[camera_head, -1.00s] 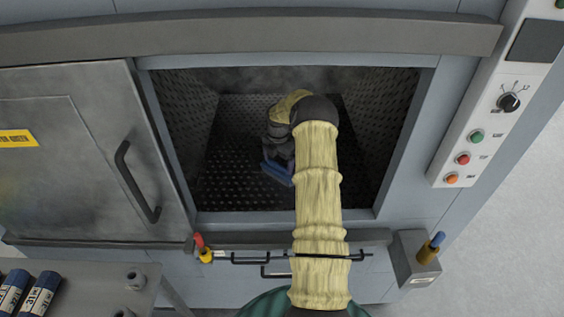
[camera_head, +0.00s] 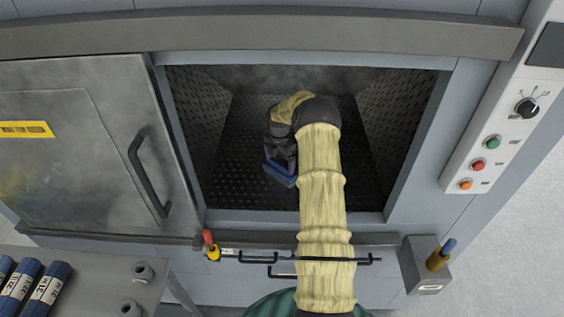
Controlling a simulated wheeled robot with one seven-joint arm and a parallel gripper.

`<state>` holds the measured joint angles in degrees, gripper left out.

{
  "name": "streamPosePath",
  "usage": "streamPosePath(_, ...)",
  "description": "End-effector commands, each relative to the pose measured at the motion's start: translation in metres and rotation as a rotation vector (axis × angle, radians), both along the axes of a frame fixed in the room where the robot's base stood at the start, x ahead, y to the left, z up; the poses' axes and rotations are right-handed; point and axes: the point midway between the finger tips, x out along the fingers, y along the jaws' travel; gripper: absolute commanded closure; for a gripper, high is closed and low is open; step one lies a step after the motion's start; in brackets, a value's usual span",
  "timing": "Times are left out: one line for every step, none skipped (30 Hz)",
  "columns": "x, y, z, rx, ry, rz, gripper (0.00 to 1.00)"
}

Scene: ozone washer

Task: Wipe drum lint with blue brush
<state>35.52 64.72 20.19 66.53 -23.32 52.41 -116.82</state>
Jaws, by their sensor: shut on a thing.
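The open drum chamber (camera_head: 240,190) has dark perforated walls and floor. My arm reaches through its opening from the front. My gripper (camera_head: 280,160) is inside, pointing down near the middle of the floor and a little left of the arm. It is shut on the blue brush (camera_head: 279,175), whose blue block shows at the gripper's lower end. The fingertips and the brush's underside are mostly hidden. I cannot tell whether the brush touches the floor. No separate lint can be made out on the floor.
The grey door (camera_head: 80,150) stands open at left. A control panel (camera_head: 497,130) is at right. A red-topped fitting (camera_head: 209,243) and a blue-topped fitting (camera_head: 441,254) flank the opening's front edge. A grey bench (camera_head: 105,285) holds several blue cylinders (camera_head: 30,288) at lower left.

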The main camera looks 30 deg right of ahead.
Motion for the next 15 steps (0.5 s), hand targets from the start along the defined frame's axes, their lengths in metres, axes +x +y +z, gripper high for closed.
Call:
streamPosePath(-0.001,0.002,-0.003,0.004,0.002,0.001,0.28)
streamPosePath(-0.001,0.002,-0.003,0.003,0.003,0.001,0.28)
streamPosePath(-0.001,0.002,-0.003,0.004,0.003,0.001,0.28)
streamPosePath(0.0,0.002,-0.003,0.004,0.003,0.001,0.28)
streamPosePath(0.0,0.003,-0.003,0.004,0.003,0.001,0.28)
streamPosePath(0.001,0.005,-0.003,0.004,0.003,0.002,0.28)
streamPosePath(0.002,0.006,-0.003,0.004,0.003,0.002,0.28)
streamPosePath(0.003,0.008,-0.003,0.004,0.003,0.003,0.28)
streamPosePath(0.005,0.01,-0.003,0.005,0.004,0.003,0.28)
streamPosePath(0.006,0.012,-0.003,0.005,0.004,0.003,0.28)
streamPosePath(0.007,0.014,-0.003,0.005,0.004,0.003,0.28)
streamPosePath(0.009,0.016,-0.003,0.005,0.004,0.004,0.28)
streamPosePath(0.01,0.018,-0.003,0.005,0.004,0.004,0.28)
streamPosePath(0.011,0.02,-0.003,0.004,0.003,0.003,0.28)
streamPosePath(0.013,0.023,-0.002,0.004,0.003,0.003,0.28)
